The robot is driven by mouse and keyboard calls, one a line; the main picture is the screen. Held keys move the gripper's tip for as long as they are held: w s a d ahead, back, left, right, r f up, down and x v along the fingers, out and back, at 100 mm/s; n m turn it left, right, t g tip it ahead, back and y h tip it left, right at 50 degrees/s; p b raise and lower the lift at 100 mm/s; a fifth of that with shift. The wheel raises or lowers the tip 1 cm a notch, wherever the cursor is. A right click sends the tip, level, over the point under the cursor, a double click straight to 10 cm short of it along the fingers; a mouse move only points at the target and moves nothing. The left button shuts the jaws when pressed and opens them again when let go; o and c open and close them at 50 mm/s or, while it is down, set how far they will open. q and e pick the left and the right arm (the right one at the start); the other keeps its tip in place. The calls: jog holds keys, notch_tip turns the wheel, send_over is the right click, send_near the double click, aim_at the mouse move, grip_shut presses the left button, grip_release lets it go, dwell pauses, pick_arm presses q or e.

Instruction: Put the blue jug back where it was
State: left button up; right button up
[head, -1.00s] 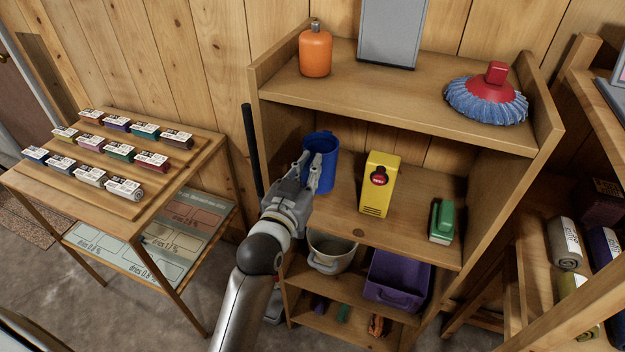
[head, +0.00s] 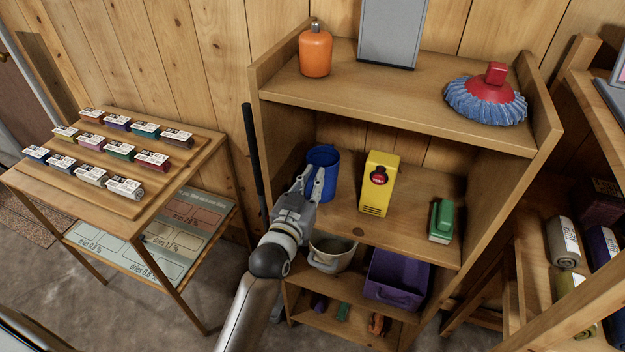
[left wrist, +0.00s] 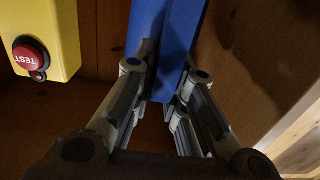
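The blue jug (head: 325,158) is upright at the left end of the middle shelf (head: 410,215), close to the left side panel. My left gripper (head: 312,182) reaches in from the front and is shut on the jug. In the left wrist view the fingers (left wrist: 170,85) lie on both sides of a blue part of the jug (left wrist: 170,35). The jug's base is partly hidden by the gripper, so I cannot tell whether it touches the shelf. My right gripper is not in view.
A yellow box with a red button (head: 378,185) stands right of the jug, with a gap between. A green brush-like item (head: 441,221) is farther right. A grey pot (head: 332,252) and purple bin (head: 397,280) sit below. A black pole (head: 252,155) stands left of the shelf unit.

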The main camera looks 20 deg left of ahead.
pick_arm(q)
jog(key=o, duration=0.3)
jog(key=shift+o, duration=0.2)
jog(key=shift+r, duration=0.25)
jog(key=s+b, duration=0.1)
jog(key=s, duration=1.1)
jog(key=shift+a+b, duration=0.15)
jog(key=shift+b, duration=0.2)
